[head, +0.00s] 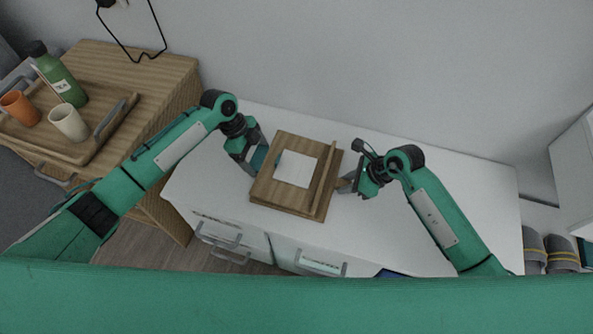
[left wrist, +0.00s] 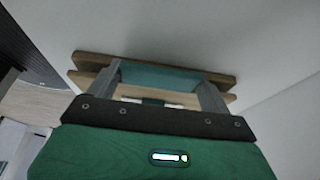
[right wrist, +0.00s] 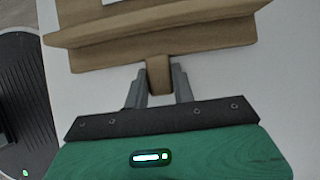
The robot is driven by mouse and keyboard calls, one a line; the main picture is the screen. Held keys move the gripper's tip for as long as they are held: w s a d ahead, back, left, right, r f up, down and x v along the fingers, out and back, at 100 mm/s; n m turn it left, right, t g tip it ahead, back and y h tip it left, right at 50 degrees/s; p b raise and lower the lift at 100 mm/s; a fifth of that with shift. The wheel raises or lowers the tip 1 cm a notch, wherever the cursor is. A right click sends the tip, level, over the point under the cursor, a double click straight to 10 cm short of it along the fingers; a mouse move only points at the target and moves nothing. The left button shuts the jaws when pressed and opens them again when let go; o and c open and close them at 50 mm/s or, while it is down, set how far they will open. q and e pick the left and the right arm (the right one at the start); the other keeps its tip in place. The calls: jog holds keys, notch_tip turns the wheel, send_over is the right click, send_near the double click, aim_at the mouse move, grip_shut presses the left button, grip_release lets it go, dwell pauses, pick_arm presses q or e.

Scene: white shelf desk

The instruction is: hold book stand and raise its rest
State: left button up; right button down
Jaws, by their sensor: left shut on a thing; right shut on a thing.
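The wooden book stand (head: 263,190) lies on the white desk, with a white sheet (head: 296,168) on its rest and a raised ledge (head: 324,180) along the right side. My left gripper (head: 260,160) is shut on the stand's left side. In the left wrist view, two board edges (left wrist: 225,79) show one above the other with a gap, and a teal piece (left wrist: 160,77) lies between the fingers. My right gripper (head: 346,184) is shut on a small wooden tab (right wrist: 159,75) at the ledge side, clear in the right wrist view. What the left fingertips touch is partly hidden.
A wooden cabinet (head: 165,75) at the left carries a tray (head: 85,150) with a green bottle (head: 60,78), an orange cup (head: 20,107) and a cream cup (head: 68,122). Grey slippers (head: 562,254) are at the far right. The desk (head: 460,185) is clear at right.

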pick_arm(q)
jog(key=shift+d+r, duration=0.1)
jog(key=shift+r, duration=0.35)
jog(key=shift+d+r, duration=0.2)
jog(key=shift+r, duration=0.9)
jog(key=shift+r, duration=0.1)
jog(key=shift+s+d+r, duration=0.1)
jog(key=shift+d+r, duration=0.1)
jog(key=shift+r, duration=0.3)
jog(key=shift+s+d+r, duration=0.1)
jog(key=shift+d+r, duration=0.05)
jog(key=shift+r, duration=0.35)
jog(key=shift+d+r, duration=0.1)
jog(key=shift+r, duration=0.05)
